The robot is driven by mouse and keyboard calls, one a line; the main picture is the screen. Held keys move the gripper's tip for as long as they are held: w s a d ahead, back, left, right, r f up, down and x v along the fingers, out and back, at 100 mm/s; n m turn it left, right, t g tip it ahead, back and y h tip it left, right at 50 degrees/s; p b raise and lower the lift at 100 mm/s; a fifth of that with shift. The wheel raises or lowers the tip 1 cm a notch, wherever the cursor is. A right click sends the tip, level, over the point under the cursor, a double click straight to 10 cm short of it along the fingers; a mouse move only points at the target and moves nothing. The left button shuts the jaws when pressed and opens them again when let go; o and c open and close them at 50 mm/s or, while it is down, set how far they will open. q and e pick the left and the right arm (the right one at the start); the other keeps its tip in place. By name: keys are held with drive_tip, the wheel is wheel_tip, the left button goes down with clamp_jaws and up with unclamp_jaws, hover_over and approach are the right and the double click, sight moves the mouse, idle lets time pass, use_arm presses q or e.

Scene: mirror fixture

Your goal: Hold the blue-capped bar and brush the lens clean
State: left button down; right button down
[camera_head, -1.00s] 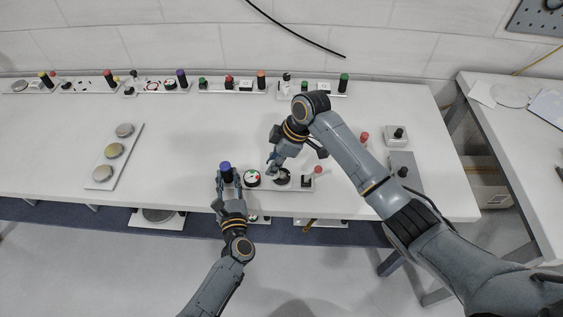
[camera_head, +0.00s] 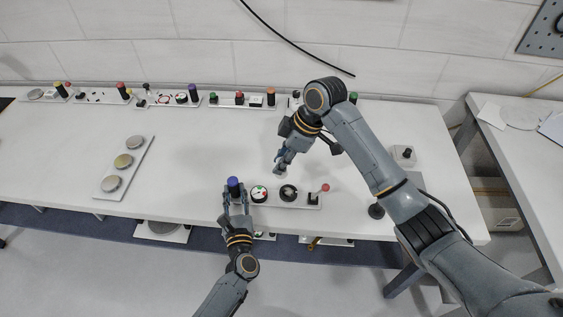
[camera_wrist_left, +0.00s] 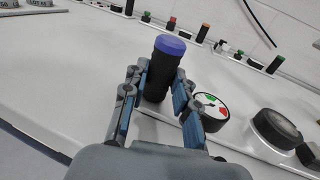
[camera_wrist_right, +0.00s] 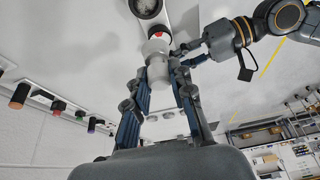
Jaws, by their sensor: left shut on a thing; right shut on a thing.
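The black bar with the blue cap (camera_head: 233,183) stands upright at the left end of a pale fixture plate (camera_head: 273,203). My left gripper (camera_head: 236,196) is shut on it; the left wrist view shows the fingers on both sides of the bar (camera_wrist_left: 158,80). The round black-rimmed lens (camera_head: 288,193) sits on the plate, right of a red-green dial (camera_head: 259,193). My right gripper (camera_head: 281,167) is above and behind the lens, apart from it. It is shut on a pale cylinder, seen in the right wrist view (camera_wrist_right: 158,70), probably the brush.
A red-knobbed lever (camera_head: 325,187) stands at the plate's right end. A plate with several round discs (camera_head: 123,161) lies left. Several fixtures with coloured posts (camera_head: 194,94) line the back. The table centre is clear. A grey box (camera_head: 404,155) stands right.

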idle(0.6)
drive_tip(key=shift+f, duration=3.35)
drive_tip(key=shift+d+f, duration=0.4)
drive_tip(key=shift+f, duration=0.25)
drive_tip(key=shift+s+d, duration=0.2)
drive_tip(key=shift+d, duration=1.3)
drive_tip(key=shift+w+a, duration=0.15)
drive_tip(key=shift+a, duration=0.85)
drive_tip(key=shift+w+a, duration=0.1)
drive_tip(key=shift+a, duration=0.9)
wheel_tip(320, 180, up, 2)
drive_tip(key=shift+d+r, duration=0.15)
drive_tip(key=shift+r, duration=2.9)
